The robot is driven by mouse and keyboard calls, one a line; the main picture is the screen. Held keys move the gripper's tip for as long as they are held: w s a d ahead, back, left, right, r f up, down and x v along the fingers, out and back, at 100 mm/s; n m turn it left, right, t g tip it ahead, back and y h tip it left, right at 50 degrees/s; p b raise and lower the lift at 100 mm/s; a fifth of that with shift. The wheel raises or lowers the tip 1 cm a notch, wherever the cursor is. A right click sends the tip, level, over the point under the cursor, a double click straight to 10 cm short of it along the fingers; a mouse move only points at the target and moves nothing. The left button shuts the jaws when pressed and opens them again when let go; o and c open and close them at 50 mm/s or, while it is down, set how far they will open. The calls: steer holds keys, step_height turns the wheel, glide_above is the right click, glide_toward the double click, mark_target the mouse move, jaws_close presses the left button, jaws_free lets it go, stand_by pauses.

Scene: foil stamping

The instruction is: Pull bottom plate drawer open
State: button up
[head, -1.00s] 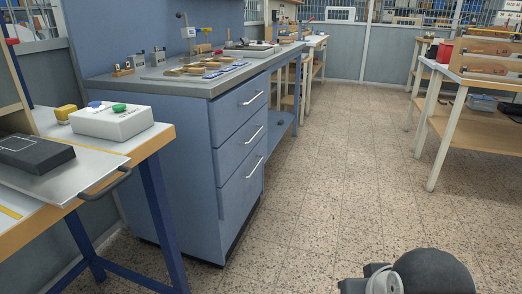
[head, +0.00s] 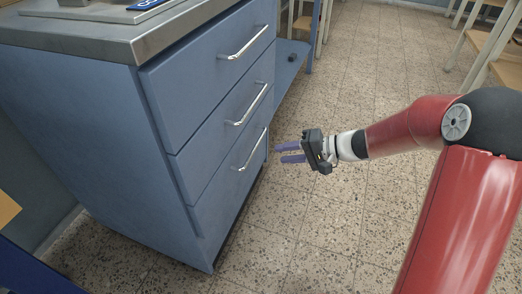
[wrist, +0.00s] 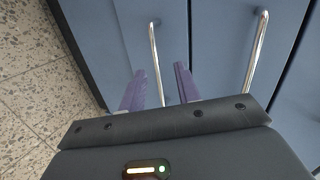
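The blue cabinet has three stacked drawers, all closed. The bottom plate drawer (head: 218,193) has a slanting silver bar handle (head: 251,151). My gripper (head: 280,153) is just right of this handle in the head view, with its two purple fingers apart and empty, pointing at the drawer front. In the wrist view the bottom handle (wrist: 155,55) shows in the gap between the open fingers (wrist: 158,85). The fingers are not closed on it, and I cannot tell whether the tips reach past the bar.
The middle drawer's handle (head: 249,104) is above; it also shows in the wrist view (wrist: 256,60), right of the fingers. The grey worktop (head: 110,34) overhangs the drawers. Speckled floor (head: 320,220) is clear in front of the cabinet.

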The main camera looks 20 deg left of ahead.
steer(key=w+a+f+m+t+y, duration=0.1)
steer(key=w+a+f+y, duration=0.1)
steer(key=w+a+f, duration=0.3)
steer(key=a+f, duration=0.1)
steer(key=a, duration=0.3)
steer(key=shift+a+m+t, duration=0.3)
steer(key=shift+t, duration=0.1)
jaws_close()
